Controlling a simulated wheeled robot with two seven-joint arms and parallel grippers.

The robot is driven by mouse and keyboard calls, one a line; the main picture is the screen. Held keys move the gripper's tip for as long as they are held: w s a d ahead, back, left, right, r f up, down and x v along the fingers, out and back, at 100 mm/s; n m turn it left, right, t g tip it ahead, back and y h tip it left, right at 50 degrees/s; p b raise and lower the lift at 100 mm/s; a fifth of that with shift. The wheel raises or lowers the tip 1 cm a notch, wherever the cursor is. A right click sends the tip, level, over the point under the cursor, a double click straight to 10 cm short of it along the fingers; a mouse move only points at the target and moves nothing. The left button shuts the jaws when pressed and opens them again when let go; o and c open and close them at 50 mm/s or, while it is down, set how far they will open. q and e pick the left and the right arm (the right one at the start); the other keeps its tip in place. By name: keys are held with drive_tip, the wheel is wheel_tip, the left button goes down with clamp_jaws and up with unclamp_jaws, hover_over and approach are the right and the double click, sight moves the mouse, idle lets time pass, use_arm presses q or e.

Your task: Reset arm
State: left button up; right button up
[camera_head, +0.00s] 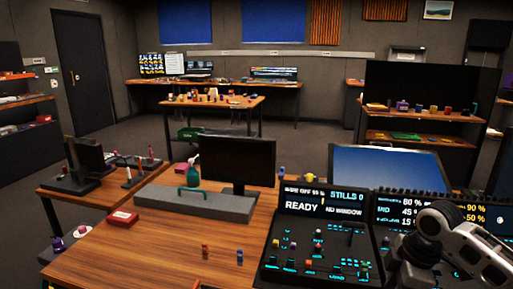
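My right arm comes in from the lower right, over the right part of a black control console (320,240). Its dark end, where my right gripper (408,262) seems to be, is low over the console's right section. The fingers blend into the dark panel, so I cannot tell whether they are open or touch anything. My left arm and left gripper are out of view. The console has lit cyan labels, small coloured knobs and a screen reading "READY" (305,207). I cannot make out a trackball clearly.
The wooden desk (170,245) is mostly clear at front left. It carries a monitor (238,160), a grey block with a green handle (195,203), a green spray bottle (193,173), a red box (123,217) and small figures (205,252). A blue screen (388,168) stands behind the console.

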drive_tip(key=a+f, duration=0.2)
drive_tip(key=f, duration=0.1)
drive_tip(key=s+a+f+m+t+y, duration=0.1)
drive_tip(key=a+f, duration=0.1)
drive_tip(key=s+a+f+t, duration=0.1)
drive_tip(key=a+f, duration=0.2)
drive_tip(key=shift+s+f+m, duration=0.1)
drive_tip(key=shift+f+m, duration=0.2)
drive_tip(key=shift+m, duration=0.1)
drive_tip(key=s+a+f+m+t+y, duration=0.2)
drive_tip(key=s+a+f+m+t, duration=0.3)
drive_tip(key=s+a+f+m, duration=0.45)
drive_tip(key=s+d+r+t+h, duration=0.1)
drive_tip(key=s+d+r+t, duration=0.1)
drive_tip(key=s, duration=0.5)
drive_tip(key=shift+d+r+m+h, duration=0.25)
drive_tip(key=shift+d+m+h, duration=0.15)
drive_tip(key=shift+d, duration=0.1)
clamp_jaws()
